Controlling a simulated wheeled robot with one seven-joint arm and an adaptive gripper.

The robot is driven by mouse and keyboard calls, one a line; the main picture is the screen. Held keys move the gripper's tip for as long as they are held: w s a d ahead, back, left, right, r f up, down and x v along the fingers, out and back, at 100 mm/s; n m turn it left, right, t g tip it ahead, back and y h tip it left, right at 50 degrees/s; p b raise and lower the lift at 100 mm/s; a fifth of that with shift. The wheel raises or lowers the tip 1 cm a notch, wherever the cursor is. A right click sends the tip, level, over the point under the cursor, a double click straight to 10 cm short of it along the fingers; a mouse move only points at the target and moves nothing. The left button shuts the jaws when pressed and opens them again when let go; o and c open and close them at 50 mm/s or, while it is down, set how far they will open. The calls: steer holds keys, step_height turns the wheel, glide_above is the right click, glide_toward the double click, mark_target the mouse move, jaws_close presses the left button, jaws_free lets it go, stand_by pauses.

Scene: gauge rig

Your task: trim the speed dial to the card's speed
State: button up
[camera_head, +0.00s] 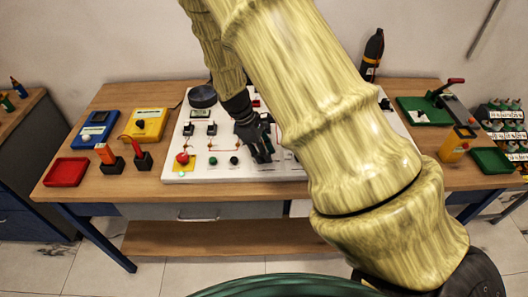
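A white panel (208,165) lies on the wooden table, bearing knobs, switches and a red button (183,158) on a yellow plate. My gripper (262,154) is dark and points down over the middle of the panel. Its fingers are small here, and I cannot tell whether they are apart or touching something. A dark round part (202,96) sits at the panel's back left; I cannot tell if it is the speed dial. No card with a readable speed shows. My arm hides much of the panel's right side.
A red tray (66,172), a blue meter (95,129) and a yellow meter (148,124) are at the left. A dark bottle (372,55) stands behind.

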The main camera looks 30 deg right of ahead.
steer(key=shift+c, duration=0.6)
steer(key=n+t+h+p, duration=0.1)
steer(key=n, duration=0.2)
steer(key=shift+s+r, duration=0.1)
steer(key=shift+a+n+t+h+p, duration=0.15)
steer(key=shift+n+t, duration=0.25)
steer(key=shift+n, duration=0.7)
steer(key=shift+d+n+t+h+p, duration=0.15)
steer(key=shift+n+t+p, duration=0.2)
steer(key=shift+n, duration=0.75)
steer(key=shift+a, duration=0.1)
steer(key=o, duration=1)
steer(key=shift+s, duration=0.1)
